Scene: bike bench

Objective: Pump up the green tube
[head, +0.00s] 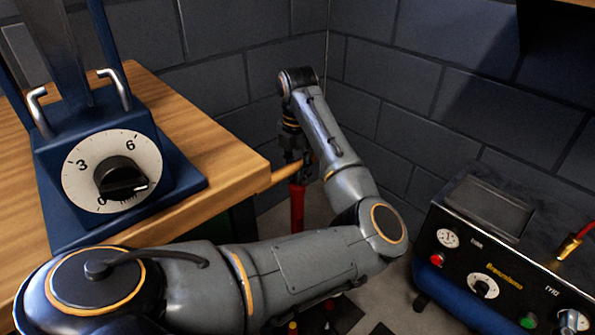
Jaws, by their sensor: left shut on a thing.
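My left arm comes in from the lower left, and its forearm reaches to the corner past the bench. My left gripper (297,170) points down there, shut on a tan, wood-like handle (279,179). A red upright cylinder (297,205) stands just below the handle; it looks like the barrel of a floor pump. The fingers are small and partly hidden by the forearm. I cannot make out a green tube. My right gripper is not in view.
A wooden bench (215,150) at left carries a blue device with a dial (112,170) marked 3 and 6. Brick walls close the corner.

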